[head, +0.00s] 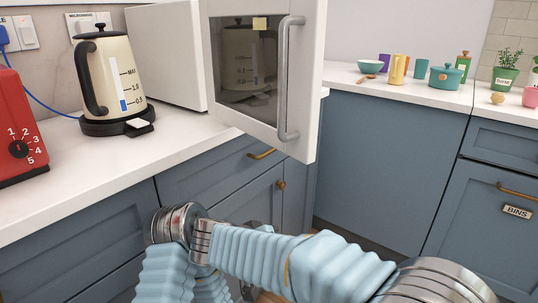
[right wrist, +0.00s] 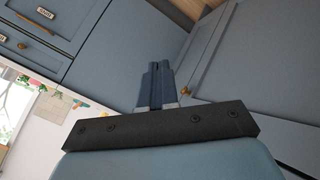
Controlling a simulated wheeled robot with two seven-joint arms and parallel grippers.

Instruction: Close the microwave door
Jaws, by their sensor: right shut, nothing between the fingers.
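The microwave (head: 168,60) is a white box on the counter in the head view. Its door (head: 306,100) stands open, swung out past the counter's front edge, with a dark window and a grey vertical bar handle (head: 283,85). The dark window reflects the kettle. Light-blue sleeved arm links of mine cross below the door, apart from it in the picture. My right gripper (right wrist: 157,72) shows in the right wrist view, its fingers together and empty, with blue cabinet fronts beyond. I cannot make out its fingers in the head view. My left gripper is not in view.
A cream kettle (head: 110,75) on a black base and a red toaster (head: 18,135) stand on the counter left of the microwave. Teal pot (head: 446,76), yellow jug (head: 398,69) and other small items stand on the right counter. Blue cabinets (head: 385,165) run below.

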